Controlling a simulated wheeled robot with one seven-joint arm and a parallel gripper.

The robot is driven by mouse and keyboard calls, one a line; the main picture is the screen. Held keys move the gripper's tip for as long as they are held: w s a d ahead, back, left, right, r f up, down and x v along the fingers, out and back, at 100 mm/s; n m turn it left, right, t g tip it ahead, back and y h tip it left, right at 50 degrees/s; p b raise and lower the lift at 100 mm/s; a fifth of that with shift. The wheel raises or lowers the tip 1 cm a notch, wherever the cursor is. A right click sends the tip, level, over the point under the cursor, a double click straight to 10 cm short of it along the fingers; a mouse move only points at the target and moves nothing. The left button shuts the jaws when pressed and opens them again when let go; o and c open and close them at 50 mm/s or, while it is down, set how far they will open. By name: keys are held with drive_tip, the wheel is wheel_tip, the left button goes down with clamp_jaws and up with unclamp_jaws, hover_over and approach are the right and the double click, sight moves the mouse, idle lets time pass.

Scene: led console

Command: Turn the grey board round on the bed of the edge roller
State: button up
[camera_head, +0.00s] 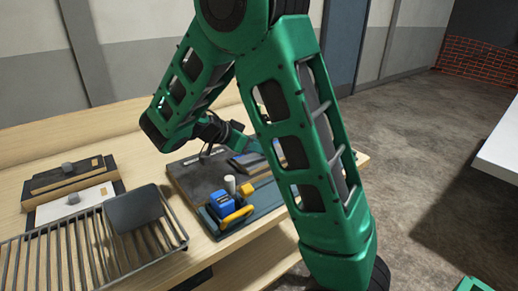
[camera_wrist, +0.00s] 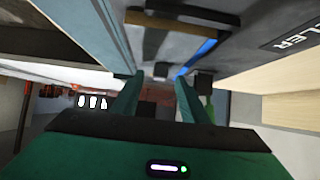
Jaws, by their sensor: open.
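The edge roller (camera_head: 192,178) is a dark flat unit on the wooden bench, partly hidden by my arm. A flat grey piece (camera_head: 243,161), which looks like the grey board, lies on its right part; its far end is hidden behind my arm. My gripper (camera_head: 236,141) is just above and behind that piece. In the wrist view my gripper (camera_wrist: 158,88) has its two green fingers apart, with nothing clearly held between them. I cannot tell whether the fingers touch the board.
A blue tool with a yellow handle (camera_head: 236,214) stands at the bench's front, near a pale upright cylinder (camera_head: 230,184). A slatted metal rack (camera_head: 75,250) at the left bears a dark plate (camera_head: 133,207). Behind it lie knobbed boards (camera_head: 68,176). Open floor lies right.

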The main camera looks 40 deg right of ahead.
drive_tip(key=v, duration=0.9)
drive_tip(key=shift+a, duration=0.15)
drive_tip(key=shift+r, duration=0.1)
